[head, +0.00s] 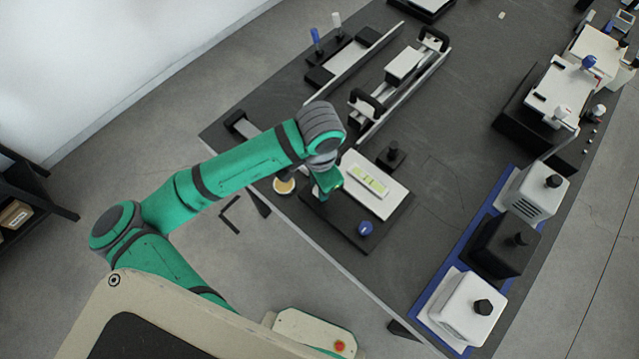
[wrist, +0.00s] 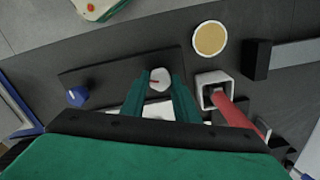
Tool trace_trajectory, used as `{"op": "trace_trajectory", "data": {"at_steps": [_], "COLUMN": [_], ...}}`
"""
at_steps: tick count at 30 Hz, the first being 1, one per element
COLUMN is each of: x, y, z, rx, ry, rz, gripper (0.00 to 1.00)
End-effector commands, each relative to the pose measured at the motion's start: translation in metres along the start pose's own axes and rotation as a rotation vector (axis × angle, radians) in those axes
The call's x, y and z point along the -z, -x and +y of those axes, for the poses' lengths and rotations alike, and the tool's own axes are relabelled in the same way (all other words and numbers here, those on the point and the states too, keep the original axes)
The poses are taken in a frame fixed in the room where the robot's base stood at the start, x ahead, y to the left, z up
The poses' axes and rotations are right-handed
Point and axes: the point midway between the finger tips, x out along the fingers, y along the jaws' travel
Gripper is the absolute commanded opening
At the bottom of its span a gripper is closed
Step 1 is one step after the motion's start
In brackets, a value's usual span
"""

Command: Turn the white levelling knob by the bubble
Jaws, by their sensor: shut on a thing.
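The white levelling knob (wrist: 159,78), with a red mark on top, sits between the two green fingers of my gripper (wrist: 160,92) in the wrist view. My gripper is shut on it. In the head view my gripper (head: 325,190) is at the left corner of the black base plate (head: 345,222) and hides the knob. The yellow-green bubble vial (head: 370,181) lies on the white top plate (head: 391,199), just right of my gripper. A blue knob (head: 365,229) stands at the near corner; it also shows in the wrist view (wrist: 77,97).
A black knob (head: 393,151) stands behind the white plate. A tan disc (head: 284,186) lies left of my gripper. In the wrist view a white square holder (wrist: 207,77) with a red bar (wrist: 232,112) is close right of the fingers. Table space right of the plate is clear.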

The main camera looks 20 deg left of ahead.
Motion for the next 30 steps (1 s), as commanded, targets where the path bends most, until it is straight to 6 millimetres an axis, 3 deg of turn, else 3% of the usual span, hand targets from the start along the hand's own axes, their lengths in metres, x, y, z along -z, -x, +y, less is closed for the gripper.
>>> {"op": "trace_trajectory", "data": {"at_steps": [12,27,28,30], "x": [-0.0006,-0.0007,-0.0007,-0.0006], "y": [0.0004,0.0006,0.0006,0.0006], "z": [-0.0005,-0.0008,-0.0008,-0.0007], "rx": [0.001,0.002,0.002,0.002], "ry": [0.166,0.183,0.183,0.183], "rz": [-0.001,-0.001,-0.001,-0.001], "gripper": [0.05,0.05,0.30,0.46]}}
